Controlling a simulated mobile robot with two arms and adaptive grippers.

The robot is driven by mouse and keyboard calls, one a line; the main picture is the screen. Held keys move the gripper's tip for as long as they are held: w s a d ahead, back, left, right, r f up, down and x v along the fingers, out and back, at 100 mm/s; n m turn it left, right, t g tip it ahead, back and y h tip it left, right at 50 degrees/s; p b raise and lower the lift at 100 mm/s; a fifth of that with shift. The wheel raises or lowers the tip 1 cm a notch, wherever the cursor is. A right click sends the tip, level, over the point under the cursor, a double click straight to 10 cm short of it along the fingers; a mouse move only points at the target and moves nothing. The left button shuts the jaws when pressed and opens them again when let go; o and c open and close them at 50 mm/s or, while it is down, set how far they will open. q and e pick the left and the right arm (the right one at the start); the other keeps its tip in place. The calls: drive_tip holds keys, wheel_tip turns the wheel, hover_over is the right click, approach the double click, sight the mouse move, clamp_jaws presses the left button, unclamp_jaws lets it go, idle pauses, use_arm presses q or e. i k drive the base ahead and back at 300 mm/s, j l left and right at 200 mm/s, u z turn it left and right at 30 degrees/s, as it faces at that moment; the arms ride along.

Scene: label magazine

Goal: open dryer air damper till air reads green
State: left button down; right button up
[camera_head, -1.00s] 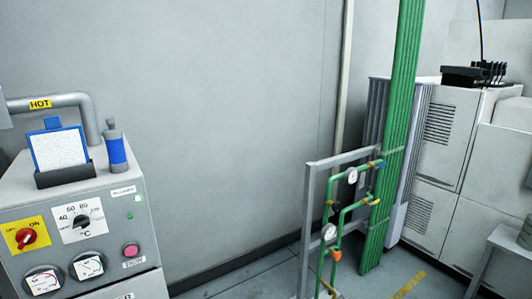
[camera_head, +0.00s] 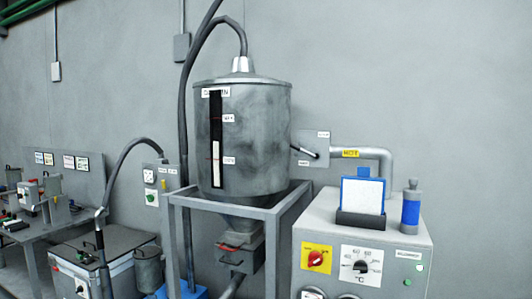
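The grey dryer hopper (camera_head: 255,140) stands in a metal frame at the middle of the head view. A small dark lever (camera_head: 305,152) sits beside the hopper on a grey wall plate (camera_head: 322,138); its label is too small to read. A pipe marked HOT (camera_head: 375,154) runs from there to the grey control cabinet (camera_head: 320,225). The cabinet has a red knob on a yellow plate (camera_head: 316,258) and a °C dial (camera_head: 361,266). Gauges at the lower picture edge are cut off, so no air reading or green zone can be read. Neither gripper is in view.
A red-handled part (camera_head: 230,247) is under the hopper cone. A blue-framed white panel (camera_head: 362,194) and a blue-banded cylinder (camera_head: 410,207) stand on the cabinet. A lidded box (camera_head: 95,255) and a workbench (camera_head: 40,225) are at the left.

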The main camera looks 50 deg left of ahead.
sight(293, 145)
drive_tip(key=u, duration=1.3)
